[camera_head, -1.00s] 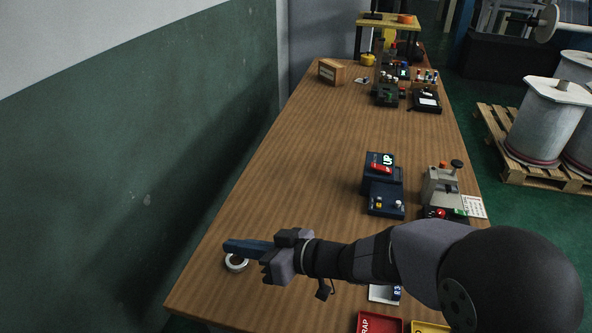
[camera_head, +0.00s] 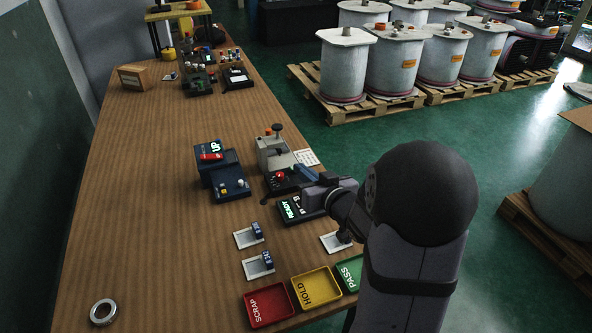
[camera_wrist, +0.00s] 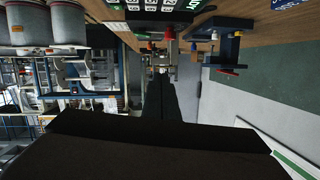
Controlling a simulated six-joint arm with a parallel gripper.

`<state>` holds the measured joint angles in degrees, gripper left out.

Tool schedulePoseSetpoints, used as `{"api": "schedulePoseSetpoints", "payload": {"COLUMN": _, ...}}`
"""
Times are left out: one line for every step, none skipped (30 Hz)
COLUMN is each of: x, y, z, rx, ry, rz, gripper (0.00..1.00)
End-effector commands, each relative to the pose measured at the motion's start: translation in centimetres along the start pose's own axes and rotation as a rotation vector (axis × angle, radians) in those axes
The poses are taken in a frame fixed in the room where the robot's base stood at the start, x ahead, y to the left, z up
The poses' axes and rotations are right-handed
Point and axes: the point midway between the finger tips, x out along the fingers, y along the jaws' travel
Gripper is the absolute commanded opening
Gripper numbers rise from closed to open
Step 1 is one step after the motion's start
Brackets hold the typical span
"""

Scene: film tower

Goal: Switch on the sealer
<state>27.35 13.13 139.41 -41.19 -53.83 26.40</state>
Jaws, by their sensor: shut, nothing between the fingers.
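A grey machine (camera_head: 273,151) with a black-topped knob and an orange knob stands at the table's right side. Its black base carries a lit red button (camera_head: 281,175). It looks like the sealer, but I see no label that says so. In the wrist view the machine (camera_wrist: 170,47) appears upside down, ahead of the fingers.
A blue device (camera_head: 222,176) reading UP stands left of the machine. A panel (camera_head: 291,209) reading READY lies in front, partly under my arm. Red (camera_head: 268,305), yellow (camera_head: 316,288) and green (camera_head: 350,273) trays line the near edge. A ring (camera_head: 103,312) lies near left; the left-middle table is clear.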

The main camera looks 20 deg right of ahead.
Motion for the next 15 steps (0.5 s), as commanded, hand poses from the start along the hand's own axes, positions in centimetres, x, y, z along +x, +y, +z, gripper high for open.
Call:
{"api": "schedulePoseSetpoints", "payload": {"x": -0.3, "y": 1.1, "z": 0.1, "rx": 0.008, "ry": 0.005, "rz": 0.026, "gripper": 0.00}}
{"api": "schedulePoseSetpoints", "payload": {"x": -0.4, "y": 1.6, "z": 0.1, "rx": 0.011, "ry": 0.007, "rz": 0.038, "gripper": 0.00}}
{"api": "schedulePoseSetpoints", "payload": {"x": -0.5, "y": 2.1, "z": 0.1, "rx": 0.014, "ry": 0.010, "rz": 0.050, "gripper": 0.00}}
{"api": "schedulePoseSetpoints", "payload": {"x": -0.6, "y": 2.4, "z": 0.1, "rx": 0.016, "ry": 0.011, "rz": 0.056, "gripper": 0.00}}
{"api": "schedulePoseSetpoints", "payload": {"x": -0.7, "y": 2.5, "z": 0.1, "rx": 0.017, "ry": 0.012, "rz": 0.061, "gripper": 0.00}}
{"api": "schedulePoseSetpoints", "payload": {"x": -0.7, "y": 2.7, "z": 0.1, "rx": 0.018, "ry": 0.013, "rz": 0.065, "gripper": 0.00}}
{"api": "schedulePoseSetpoints", "payload": {"x": -0.7, "y": 2.8, "z": 0.1, "rx": 0.019, "ry": 0.013, "rz": 0.067, "gripper": 0.00}}
{"api": "schedulePoseSetpoints", "payload": {"x": -0.7, "y": 2.9, "z": 0.1, "rx": 0.019, "ry": 0.014, "rz": 0.069, "gripper": 0.00}}
{"api": "schedulePoseSetpoints", "payload": {"x": -0.7, "y": 2.8, "z": 0.1, "rx": 0.019, "ry": 0.013, "rz": 0.067, "gripper": 0.00}}
{"api": "schedulePoseSetpoints", "payload": {"x": -0.7, "y": 2.8, "z": 0.1, "rx": 0.019, "ry": 0.013, "rz": 0.067, "gripper": 0.00}}
{"api": "schedulePoseSetpoints", "payload": {"x": -0.7, "y": 2.8, "z": 0.1, "rx": 0.019, "ry": 0.013, "rz": 0.067, "gripper": 0.00}}
{"api": "schedulePoseSetpoints", "payload": {"x": -0.7, "y": 2.8, "z": 0.1, "rx": 0.019, "ry": 0.013, "rz": 0.066, "gripper": 0.00}}
{"api": "schedulePoseSetpoints", "payload": {"x": -0.7, "y": 2.8, "z": 0.1, "rx": 0.019, "ry": 0.013, "rz": 0.066, "gripper": 0.00}}
{"api": "schedulePoseSetpoints", "payload": {"x": -0.7, "y": 2.8, "z": 0.1, "rx": 0.018, "ry": 0.013, "rz": 0.066, "gripper": 0.00}}
{"api": "schedulePoseSetpoints", "payload": {"x": -0.7, "y": 2.7, "z": 0.1, "rx": 0.018, "ry": 0.013, "rz": 0.066, "gripper": 0.00}}
